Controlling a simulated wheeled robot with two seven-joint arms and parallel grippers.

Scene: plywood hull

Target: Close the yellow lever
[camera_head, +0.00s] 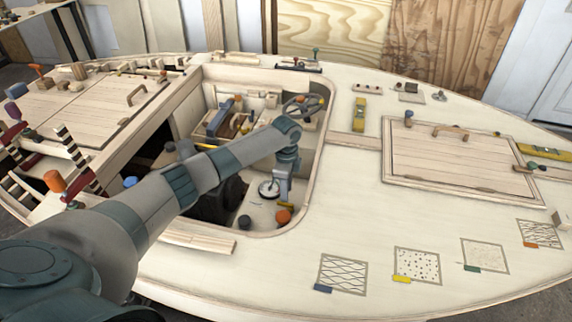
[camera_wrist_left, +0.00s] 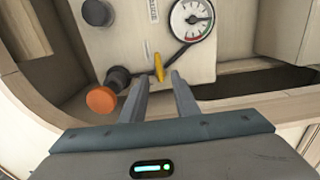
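The yellow lever (camera_wrist_left: 159,67) is a small flat handle on a pale panel, below a round pressure gauge (camera_wrist_left: 191,20) in the left wrist view. A black tube or rod runs beside it. In that view my left gripper (camera_wrist_left: 161,79) is open, its two fingers apart, with the lever just beyond and between the fingertips. I cannot tell whether they touch. In the head view my left gripper (camera_head: 283,199) points down into the cockpit opening; a bit of yellow (camera_head: 286,205) shows at its tips. My right gripper is in neither view.
An orange knob (camera_wrist_left: 102,99) on a dark stem sits close left of the fingers; it also shows in the head view (camera_head: 283,216). A black knob (camera_wrist_left: 97,12) is farther up the panel. The cockpit rim (camera_head: 318,190) stands close on the right. A steering wheel (camera_head: 304,106) is behind.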

